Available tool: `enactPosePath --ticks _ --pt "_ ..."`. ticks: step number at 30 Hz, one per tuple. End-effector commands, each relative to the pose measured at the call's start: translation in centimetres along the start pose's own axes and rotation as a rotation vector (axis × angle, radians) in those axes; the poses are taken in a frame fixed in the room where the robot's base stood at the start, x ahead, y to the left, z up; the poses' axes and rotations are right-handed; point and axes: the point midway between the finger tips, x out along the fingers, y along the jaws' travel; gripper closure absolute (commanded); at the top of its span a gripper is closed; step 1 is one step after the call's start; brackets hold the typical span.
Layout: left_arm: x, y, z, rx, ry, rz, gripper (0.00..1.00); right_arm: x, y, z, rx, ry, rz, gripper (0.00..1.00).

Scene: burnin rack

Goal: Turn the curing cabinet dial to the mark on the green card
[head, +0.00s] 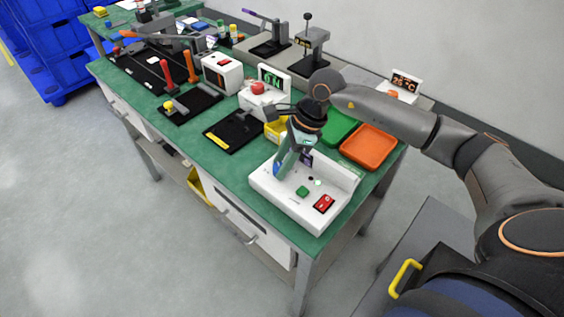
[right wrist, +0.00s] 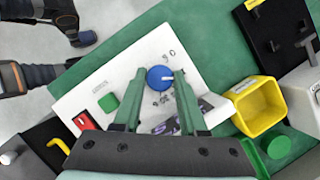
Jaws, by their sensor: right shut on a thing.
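The curing cabinet (head: 267,187) is a white sloped box at the near end of the green bench; it also shows in the right wrist view (right wrist: 85,97). Its round blue dial (right wrist: 160,77) has a white pointer line and printed marks around it. My right gripper (head: 283,164) reaches down over the panel. In the right wrist view its green fingers (right wrist: 157,83) are shut on the dial, one on each side. The fingers hide part of the dial and the lower marks. I cannot make out a green card for certain. My left gripper is not in view.
The panel also has a green button (head: 303,191) and a red rocker switch (head: 324,204). A yellow bin (right wrist: 257,104), a green tray (head: 341,127) and an orange tray (head: 369,147) stand close behind the cabinet. Several other devices fill the far bench.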

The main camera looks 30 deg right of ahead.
Motion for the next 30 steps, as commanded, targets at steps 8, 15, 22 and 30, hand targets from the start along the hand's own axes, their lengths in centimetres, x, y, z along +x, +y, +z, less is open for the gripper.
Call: enactPosePath --ticks 8,15,22,30 --pt "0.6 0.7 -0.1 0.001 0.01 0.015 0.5 0.1 0.1 -0.1 0.227 0.0 -0.098 1.0" --pt "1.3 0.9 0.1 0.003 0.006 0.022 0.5 0.1 0.2 0.0 0.407 -0.001 -0.173 1.0" --pt "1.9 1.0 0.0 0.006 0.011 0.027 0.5 0.1 0.3 0.1 0.535 -0.001 -0.225 1.0" --pt "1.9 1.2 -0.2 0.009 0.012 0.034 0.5 0.0 0.3 0.1 0.611 -0.001 -0.256 1.0"
